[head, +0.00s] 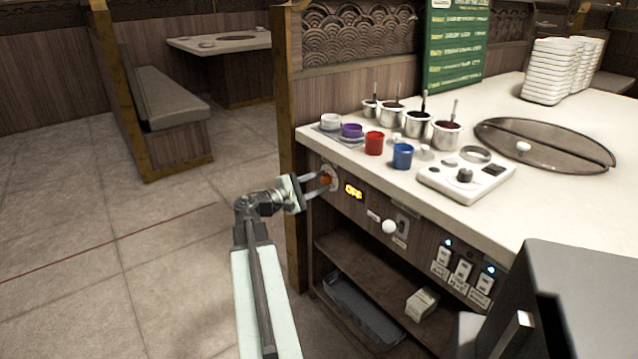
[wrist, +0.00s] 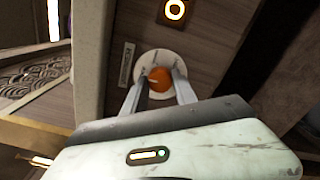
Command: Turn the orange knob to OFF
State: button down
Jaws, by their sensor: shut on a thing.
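The orange knob (head: 326,179) sits on a round pale plate on the wooden front of the counter, near its left corner. My gripper (head: 322,182) reaches it from the left with both fingers around it. In the wrist view the orange knob (wrist: 159,79) is between the two fingers of my gripper (wrist: 159,82), which are shut on it. A lit yellow display (head: 354,191) just right of the knob appears to read OFF. In the wrist view only one lit character of the display (wrist: 174,10) shows, at the top edge.
A white ball-shaped knob (head: 390,227), a slotted plate (head: 402,223) and several switches (head: 463,271) are further right on the counter front. Cups and sauce pots (head: 447,134) stand on top. An open shelf (head: 370,270) lies below. The floor at left is clear.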

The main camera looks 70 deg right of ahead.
dwell(0.4)
jog(key=c, duration=1)
grip_release()
jog(key=v, duration=0.8)
jog(key=shift+f, duration=0.1)
